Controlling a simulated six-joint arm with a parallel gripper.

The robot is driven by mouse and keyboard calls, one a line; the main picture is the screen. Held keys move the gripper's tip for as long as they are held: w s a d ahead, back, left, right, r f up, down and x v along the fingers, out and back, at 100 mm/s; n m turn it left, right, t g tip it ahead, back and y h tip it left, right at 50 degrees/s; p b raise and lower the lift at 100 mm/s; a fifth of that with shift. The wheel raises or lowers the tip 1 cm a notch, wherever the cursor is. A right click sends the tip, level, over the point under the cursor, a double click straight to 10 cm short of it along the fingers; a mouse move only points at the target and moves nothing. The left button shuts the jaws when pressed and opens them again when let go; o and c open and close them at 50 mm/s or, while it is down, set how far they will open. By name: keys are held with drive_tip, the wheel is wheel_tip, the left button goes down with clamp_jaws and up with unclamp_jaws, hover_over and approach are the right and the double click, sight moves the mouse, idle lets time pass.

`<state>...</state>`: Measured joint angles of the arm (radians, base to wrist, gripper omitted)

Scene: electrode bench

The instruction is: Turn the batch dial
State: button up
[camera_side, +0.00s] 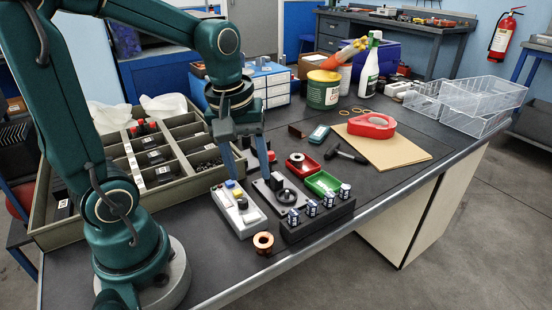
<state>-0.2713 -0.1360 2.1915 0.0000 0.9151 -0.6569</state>
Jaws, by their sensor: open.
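My gripper (249,178) points down over the bench, its two fingers apart with nothing between them. Just below and right of it is a dark plate with a round black dial (276,182) and a second black knob (287,196). The right finger is close to the dial and partly covers the plate; I cannot tell if they touch. Left of the plate is a pale control box (247,220) with blue, yellow and red parts and a black knob (242,203). No label is readable to show which is the batch dial.
A black block (318,222) with several small cells stands at front right, a copper coil (263,241) near the front edge. Red (302,163) and green (323,182) trays lie behind. A divided tray (72,232) is left. A tan board (412,157) holds a red tape dispenser (371,125).

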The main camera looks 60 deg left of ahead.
drive_tip(key=s+d+r+m+t, duration=0.35)
drive_tip(key=s+d+m, duration=0.25)
drive_tip(key=m, duration=0.4)
drive_tip(key=w+r+m, duration=0.1)
drive_tip(key=w+r, duration=0.2)
drive_tip(key=r, duration=0.1)
drive_tip(key=w+a+r, duration=0.2)
drive_tip(key=w+a, duration=0.2)
drive_tip(key=w, duration=0.4)
drive_tip(key=w+a+r+n, duration=0.1)
drive_tip(key=w+a+r, duration=0.1)
drive_tip(key=w+a, duration=0.2)
drive_tip(key=shift+w+g, duration=0.45)
drive_tip(key=shift+w, duration=1.45)
